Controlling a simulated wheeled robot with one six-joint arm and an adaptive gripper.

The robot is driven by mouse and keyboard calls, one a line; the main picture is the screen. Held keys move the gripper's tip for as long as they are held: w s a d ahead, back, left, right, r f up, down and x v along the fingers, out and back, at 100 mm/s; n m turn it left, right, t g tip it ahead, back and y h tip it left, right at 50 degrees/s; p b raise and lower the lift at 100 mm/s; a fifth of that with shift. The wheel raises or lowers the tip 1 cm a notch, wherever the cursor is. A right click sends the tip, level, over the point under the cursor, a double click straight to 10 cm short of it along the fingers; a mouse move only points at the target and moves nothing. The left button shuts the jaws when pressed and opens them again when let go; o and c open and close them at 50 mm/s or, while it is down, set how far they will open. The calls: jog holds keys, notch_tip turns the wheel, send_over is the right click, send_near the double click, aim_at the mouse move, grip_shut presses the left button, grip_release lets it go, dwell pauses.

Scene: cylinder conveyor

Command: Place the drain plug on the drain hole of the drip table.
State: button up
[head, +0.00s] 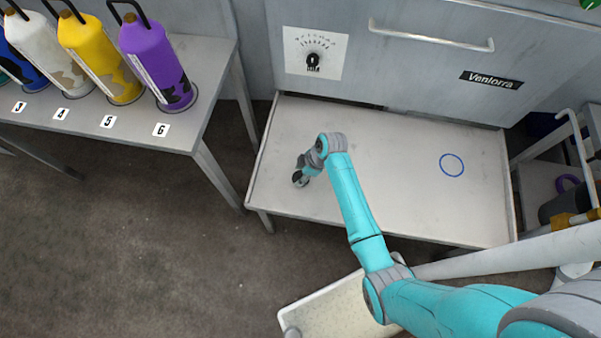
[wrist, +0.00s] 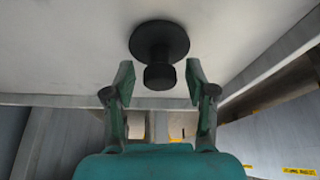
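The drain plug (wrist: 158,42) is a black disc with a thick knob, seen in the wrist view against the pale drip table (wrist: 65,45). Its knob points toward my gripper (wrist: 159,82). The gripper is open, with one finger on each side of the knob and a gap on both sides. In the head view my gripper (head: 300,179) is low over the left part of the drip table (head: 395,180), and the plug cannot be told apart from it there. A blue ring (head: 451,164) is marked on the right part of the table. I cannot make out a drain hole.
A side table (head: 190,125) at the left holds several coloured cylinders, including a purple one (head: 155,60), with number labels. A cabinet front (head: 410,65) with a dial (head: 313,62) and a handle stands behind the drip table. The table between gripper and ring is clear.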

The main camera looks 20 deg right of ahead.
jog(key=v, duration=1.2)
jog(key=shift+r, duration=0.1)
jog(key=s+a+f+m+t+h, duration=0.2)
jog(key=s+m+t, duration=0.15)
jog(key=s, duration=0.55)
jog(key=s+a+f+m+t+h, duration=0.15)
jog(key=s+m, duration=0.25)
jog(key=s, duration=0.4)
jog(key=s+r+m+t, duration=0.2)
jog(key=s+r+t, duration=0.2)
jog(key=s+r, duration=0.4)
jog(key=s+r+m+t, duration=0.3)
jog(key=s+r, duration=0.5)
jog(key=r, duration=0.8)
jog(key=shift+s+a+t, duration=0.25)
jog(key=shift+t, duration=0.15)
jog(key=shift+h, duration=0.25)
